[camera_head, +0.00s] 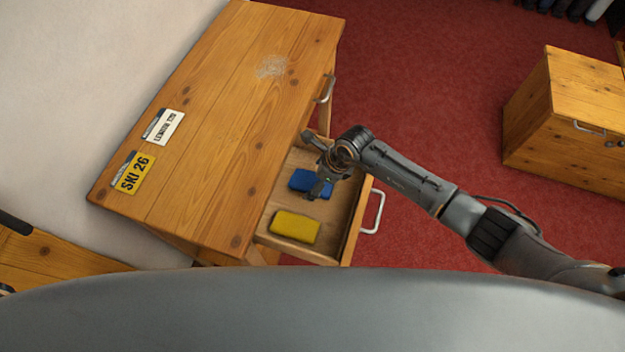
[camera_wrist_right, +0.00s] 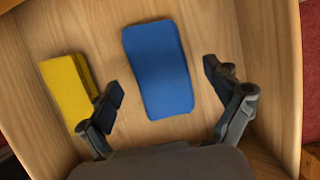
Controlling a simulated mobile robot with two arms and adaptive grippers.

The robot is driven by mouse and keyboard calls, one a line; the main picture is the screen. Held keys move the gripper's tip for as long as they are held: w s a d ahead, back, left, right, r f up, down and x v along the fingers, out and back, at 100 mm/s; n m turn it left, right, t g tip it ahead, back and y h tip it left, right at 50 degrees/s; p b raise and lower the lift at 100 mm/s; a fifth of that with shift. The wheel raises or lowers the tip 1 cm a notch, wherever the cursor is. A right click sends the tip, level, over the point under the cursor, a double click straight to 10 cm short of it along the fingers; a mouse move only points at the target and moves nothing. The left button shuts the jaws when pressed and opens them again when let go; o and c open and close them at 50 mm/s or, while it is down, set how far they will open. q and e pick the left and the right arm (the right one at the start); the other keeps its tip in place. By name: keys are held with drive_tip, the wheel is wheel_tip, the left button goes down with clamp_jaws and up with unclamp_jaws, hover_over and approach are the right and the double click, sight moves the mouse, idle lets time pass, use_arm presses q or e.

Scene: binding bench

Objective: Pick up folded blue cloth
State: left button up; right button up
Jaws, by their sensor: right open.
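The folded blue cloth (camera_head: 303,180) lies flat in the open drawer (camera_head: 345,215), partly hidden by my right gripper in the head view. In the right wrist view the blue cloth (camera_wrist_right: 157,68) lies ahead of and between the two fingers. My right gripper (camera_head: 316,193) is over the drawer, open and empty. Its fingertips (camera_wrist_right: 160,88) stand apart on either side of the cloth in the wrist view. Whether they touch the drawer floor I cannot tell. My left gripper is not in view.
A folded yellow cloth (camera_head: 295,227) lies in the same drawer, close to one finger in the wrist view. The wooden bench top (camera_head: 235,110) carries a yellow sign (camera_head: 132,174) and a white sign (camera_head: 164,127). A wooden cabinet (camera_head: 570,120) stands at right on red carpet.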

sight(315, 181)
drive_tip(key=shift+a+f, duration=0.1)
drive_tip(key=shift+f, duration=0.15)
drive_tip(key=c, duration=1.1)
drive_tip(key=shift+c, duration=0.2)
drive_tip(key=shift+r, duration=0.15)
wheel_tip(315, 181, up, 18)
drive_tip(key=b, duration=0.2)
